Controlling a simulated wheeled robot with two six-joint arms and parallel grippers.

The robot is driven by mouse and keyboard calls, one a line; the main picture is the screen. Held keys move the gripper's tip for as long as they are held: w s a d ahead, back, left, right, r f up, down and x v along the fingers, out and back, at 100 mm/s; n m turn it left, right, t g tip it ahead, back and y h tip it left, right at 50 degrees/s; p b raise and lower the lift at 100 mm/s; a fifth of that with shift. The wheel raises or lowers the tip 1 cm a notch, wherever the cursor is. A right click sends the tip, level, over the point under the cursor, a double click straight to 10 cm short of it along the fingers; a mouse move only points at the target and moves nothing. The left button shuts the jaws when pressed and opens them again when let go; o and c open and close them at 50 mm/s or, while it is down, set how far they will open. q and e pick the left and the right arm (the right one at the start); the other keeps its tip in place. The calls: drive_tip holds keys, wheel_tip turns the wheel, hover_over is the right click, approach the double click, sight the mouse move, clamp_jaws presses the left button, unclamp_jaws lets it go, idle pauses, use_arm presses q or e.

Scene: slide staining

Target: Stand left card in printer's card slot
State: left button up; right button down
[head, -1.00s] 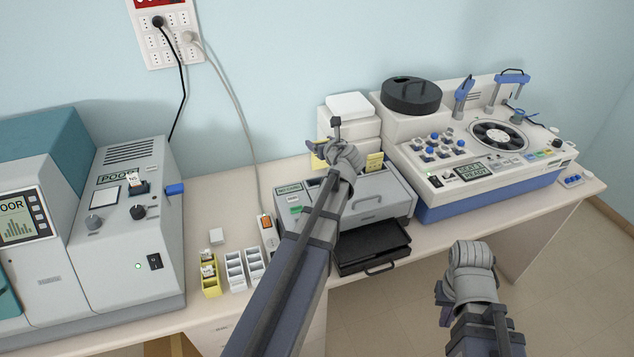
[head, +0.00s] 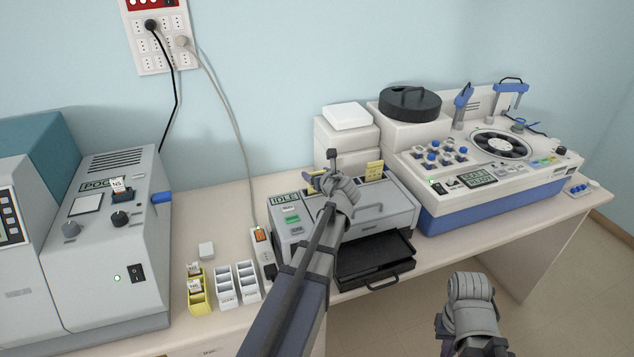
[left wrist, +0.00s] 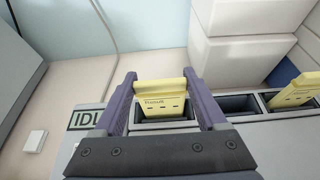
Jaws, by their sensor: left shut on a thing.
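A yellow card (left wrist: 163,98) stands upright between the two fingers of my left gripper (left wrist: 160,82) in the left wrist view. Its lower end is at the leftmost slot (left wrist: 165,125) in the top of the grey printer (left wrist: 104,150) and appears to be inside it. In the head view my left gripper (head: 332,182) is over the printer's (head: 388,218) back-left top and mostly hides this card. A second yellow card (head: 375,170) stands in the right slot; it also shows at the right edge of the left wrist view (left wrist: 298,92). My right gripper (head: 470,300) is low at the front, its fingertips unclear.
The printer's screen (head: 285,198) reads IDLE. A black tray (head: 375,262) juts out at its front. White boxes (head: 346,130) stand behind it. A white-and-blue stainer (head: 490,185) is at right, slide racks (head: 222,285) at left. An empty slot (left wrist: 240,103) lies between the cards.

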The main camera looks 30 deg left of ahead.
use_arm(q)
drive_tip(key=shift+f, duration=0.15)
drive_tip(key=shift+f, duration=0.1)
drive_tip(key=shift+f, duration=0.15)
drive_tip(key=o, duration=1.3)
drive_tip(key=shift+r, duration=0.3)
drive_tip(key=p+v, duration=0.4)
drive_tip(key=v, duration=0.8)
drive_tip(key=shift+p, duration=0.4)
